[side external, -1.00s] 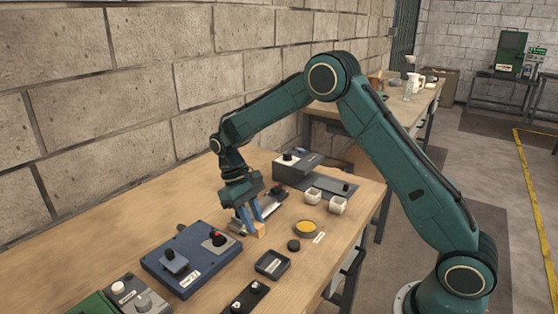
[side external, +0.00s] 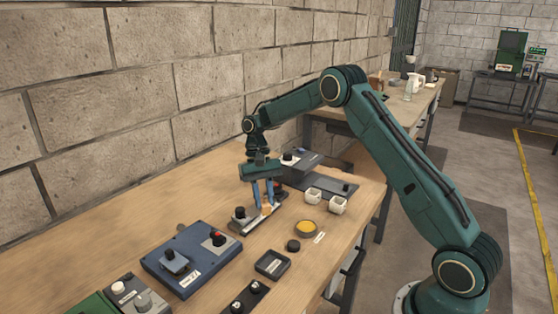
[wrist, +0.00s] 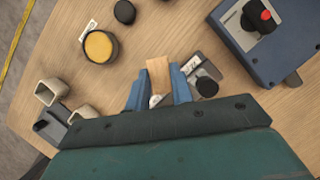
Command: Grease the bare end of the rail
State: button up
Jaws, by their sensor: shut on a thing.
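My gripper (side external: 265,204) has its blue fingers shut on a small wooden block (wrist: 158,74). In the side view the block (side external: 266,209) is over or beside the grey rail (side external: 258,220) on the bench; I cannot tell if it touches. A black knob (side external: 240,214) stands at the rail's near left end, and a dark carriage shape (side external: 280,190) shows behind my fingers. In the wrist view the rail's labelled end (wrist: 191,65) and black knob (wrist: 206,83) are right of my fingers. A round tin of yellow-orange grease (side external: 306,228) stands to the right, also in the wrist view (wrist: 100,46).
A black puck (side external: 293,245) and a square black tray (side external: 272,263) lie in front. A blue control box (side external: 190,258) with a red button is at left. Two whitish cups (side external: 338,205) and a grey unit (side external: 300,162) stand behind. The stone wall (side external: 110,110) borders the bench.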

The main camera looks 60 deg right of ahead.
jog(key=w+d+r+m+t, duration=0.1)
jog(key=w+d+m+t, duration=0.2)
jog(key=m, duration=0.7)
jog(key=w+d+r+m+t, duration=0.2)
jog(key=d+m, duration=0.4)
jog(key=m, duration=0.4)
jog(key=shift+w+d+r+t+y, duration=0.3)
jog(key=shift+w+t+y, duration=0.1)
jog(key=shift+w+t, duration=0.5)
jog(key=shift+f, duration=0.1)
